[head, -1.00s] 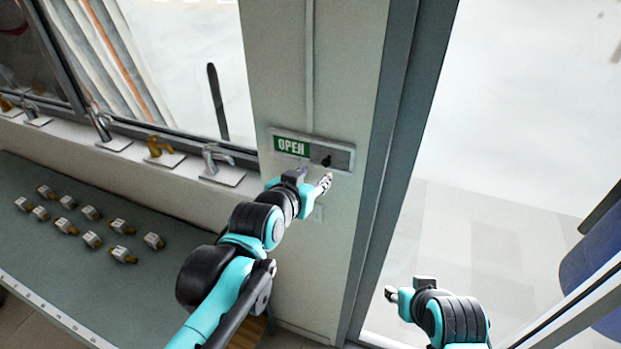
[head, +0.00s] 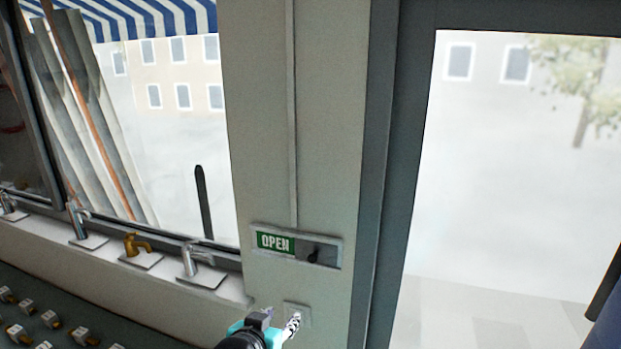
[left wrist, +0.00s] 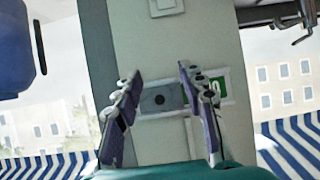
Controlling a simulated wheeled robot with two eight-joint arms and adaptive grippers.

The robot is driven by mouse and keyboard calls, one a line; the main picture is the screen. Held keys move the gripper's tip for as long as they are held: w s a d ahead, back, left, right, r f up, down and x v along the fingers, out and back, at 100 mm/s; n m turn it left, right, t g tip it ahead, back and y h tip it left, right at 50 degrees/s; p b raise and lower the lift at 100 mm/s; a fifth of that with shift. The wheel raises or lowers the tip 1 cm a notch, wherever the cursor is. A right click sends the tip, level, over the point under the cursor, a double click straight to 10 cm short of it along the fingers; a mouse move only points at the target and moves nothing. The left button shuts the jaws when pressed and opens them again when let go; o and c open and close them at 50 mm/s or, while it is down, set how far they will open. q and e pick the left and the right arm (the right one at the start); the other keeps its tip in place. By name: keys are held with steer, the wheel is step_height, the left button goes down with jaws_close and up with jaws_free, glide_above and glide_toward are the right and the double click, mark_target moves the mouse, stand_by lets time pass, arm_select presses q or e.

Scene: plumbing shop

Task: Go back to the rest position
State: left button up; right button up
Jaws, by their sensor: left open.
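My left gripper (head: 280,322) shows at the bottom of the head view, below the open/closed sign plate (head: 331,255) on the pale pillar. It is open and apart from the plate. The plate shows a green panel reading OPEN (head: 275,242) on its left and a dark knob (head: 313,256) on its right. In the left wrist view the two fingers of the left gripper (left wrist: 157,76) are spread with nothing between them, and the plate (left wrist: 158,100) shows upside down behind them. My right gripper is out of view.
A white switch plate (head: 304,312) is on the pillar beside the left gripper. Several taps, one of them brass (head: 136,243), stand on the window sill (head: 60,240) at left. Small fittings lie on the dark surface below. A glass door (head: 500,190) is at right.

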arm_select(q)
steer(key=s+a+f+n+g+y+b, duration=0.1)
steer(key=s+a+f+b, duration=0.2)
steer(key=f+b, duration=0.4)
steer(key=s+a+f+n+g+y+b, duration=0.1)
steer(key=s+a+f+b, duration=0.3)
steer(key=f, duration=1.3)
steer(key=s+a+f+n+g+y+b, duration=0.1)
steer(key=s+a+f+g+b, duration=0.1)
steer(key=s+a+f+b, duration=0.2)
steer(key=s+f+b, duration=0.3)
steer(key=f+b, duration=0.2)
steer(key=f, duration=0.3)
steer(key=shift+s+g+b, duration=0.2)
steer(key=shift+g+b, duration=0.2)
steer(key=shift+a+f, duration=0.1)
